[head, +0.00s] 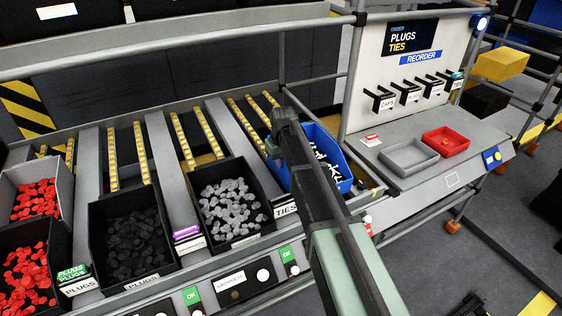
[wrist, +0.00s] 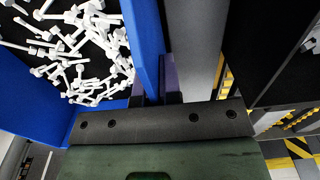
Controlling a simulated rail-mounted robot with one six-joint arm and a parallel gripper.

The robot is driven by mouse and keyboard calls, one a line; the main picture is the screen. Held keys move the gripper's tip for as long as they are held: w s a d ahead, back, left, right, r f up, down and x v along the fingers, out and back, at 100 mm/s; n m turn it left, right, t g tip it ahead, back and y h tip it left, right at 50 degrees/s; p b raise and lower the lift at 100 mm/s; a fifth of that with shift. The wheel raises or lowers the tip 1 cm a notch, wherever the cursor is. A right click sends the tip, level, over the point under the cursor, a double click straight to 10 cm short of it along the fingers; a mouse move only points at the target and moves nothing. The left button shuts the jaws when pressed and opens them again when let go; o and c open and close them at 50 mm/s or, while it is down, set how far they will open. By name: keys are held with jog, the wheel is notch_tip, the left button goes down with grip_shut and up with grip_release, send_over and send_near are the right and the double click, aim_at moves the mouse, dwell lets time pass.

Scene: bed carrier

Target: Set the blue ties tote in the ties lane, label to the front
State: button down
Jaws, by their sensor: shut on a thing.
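The blue ties tote (head: 343,185) holds white ties and sits at the right end of the flow rack, just behind the lane label reading TIES (head: 285,209). My arm crosses in front of its left side, so its front label and much of its front are hidden. In the wrist view my gripper (wrist: 157,88) is shut on one blue wall of the tote (wrist: 146,40), with white ties (wrist: 90,50) inside to the left. I cannot tell whether the tote's base rests fully on the lane.
A black bin of grey parts (head: 232,200) stands left of the tote, then a bin of black parts (head: 130,235) and red-part bins (head: 30,265). To the right, a shelf holds a grey tray (head: 408,157) and a red tray (head: 446,141). A rack post (head: 354,75) rises close by.

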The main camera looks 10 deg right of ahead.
jog(key=shift+w+f+b, duration=0.1)
jog(key=shift+f+b, duration=1.15)
jog(key=shift+f, duration=0.1)
jog(key=c, duration=1.2)
grip_release()
jog(key=shift+r, duration=0.1)
jog(key=r+p, duration=0.7)
jog(key=s+r+p, duration=0.1)
jog(key=r+p, duration=0.3)
jog(key=shift+w+f, duration=0.1)
jog(key=shift+f, duration=0.05)
